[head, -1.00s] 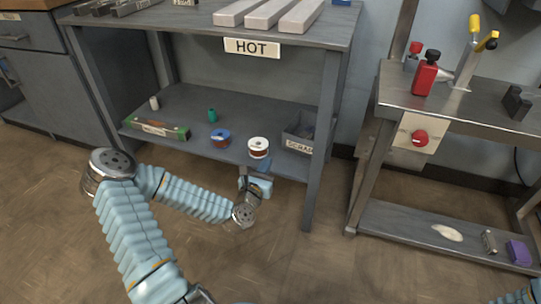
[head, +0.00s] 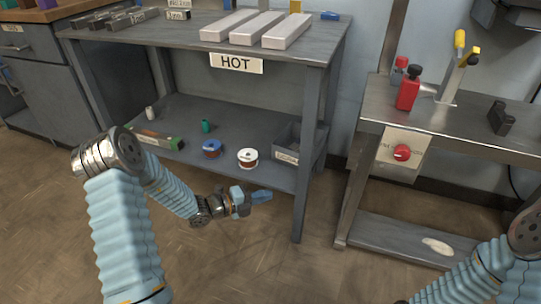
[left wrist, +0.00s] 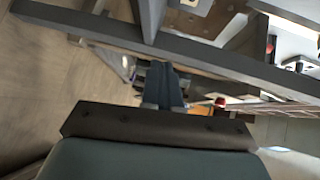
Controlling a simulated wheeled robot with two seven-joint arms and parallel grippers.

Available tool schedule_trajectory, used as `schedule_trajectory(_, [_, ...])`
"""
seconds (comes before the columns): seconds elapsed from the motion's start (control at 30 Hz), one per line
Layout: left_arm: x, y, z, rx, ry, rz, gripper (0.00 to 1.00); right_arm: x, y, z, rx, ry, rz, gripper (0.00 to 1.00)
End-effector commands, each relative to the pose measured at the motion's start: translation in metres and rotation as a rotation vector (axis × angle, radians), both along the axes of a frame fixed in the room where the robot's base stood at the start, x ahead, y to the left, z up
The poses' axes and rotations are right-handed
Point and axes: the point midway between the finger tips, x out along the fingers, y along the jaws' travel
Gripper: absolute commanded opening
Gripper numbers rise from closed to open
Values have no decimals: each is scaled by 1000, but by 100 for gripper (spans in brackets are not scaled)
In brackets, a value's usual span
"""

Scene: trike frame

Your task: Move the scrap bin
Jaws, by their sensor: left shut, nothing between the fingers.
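The scrap bin (head: 287,157) is a small grey open box with a pale label on its front. It stands at the right end of the lower shelf of the HOT table in the head view, beside the right front leg. My left gripper (head: 266,195) is shut and empty, in front of and below the shelf's front edge, apart from the bin and pointing right. Its closed fingers also show in the left wrist view (left wrist: 161,88), where I cannot make out the bin. My right arm comes in at the lower right, its gripper out of frame.
The lower shelf (head: 185,115) also holds a white-topped spool (head: 247,158), a blue spool (head: 211,148), a green item (head: 206,126) and a long green box (head: 158,140). The table's front leg (head: 307,165) stands right of my left gripper. A metal workbench (head: 455,122) is farther right.

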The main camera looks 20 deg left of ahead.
Motion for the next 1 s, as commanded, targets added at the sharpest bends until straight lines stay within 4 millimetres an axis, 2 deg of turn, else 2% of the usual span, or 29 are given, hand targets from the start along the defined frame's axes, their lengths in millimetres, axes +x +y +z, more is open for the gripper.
schedule_trajectory(0.03, [12,8,16,-32,-53,48,0,0,0,1,0,0,0,43])
schedule_trajectory(0.1, [23,19,33,-68,-113,105,0,0,0,1,0,0,0,43])
schedule_trajectory(0.2, [32,25,44,-90,-156,143,0,0,0,0,0,0,0,43])
schedule_trajectory(0.37, [46,16,45,-95,-162,146,0,0,0,-4,0,0,0,43])
schedule_trajectory(0.77, [113,-32,44,-95,-160,145,0,1,0,-20,-2,-4,-3,43])
schedule_trajectory(1.0, [144,-25,44,-94,-158,148,0,1,-1,-26,-2,-6,-4,43])
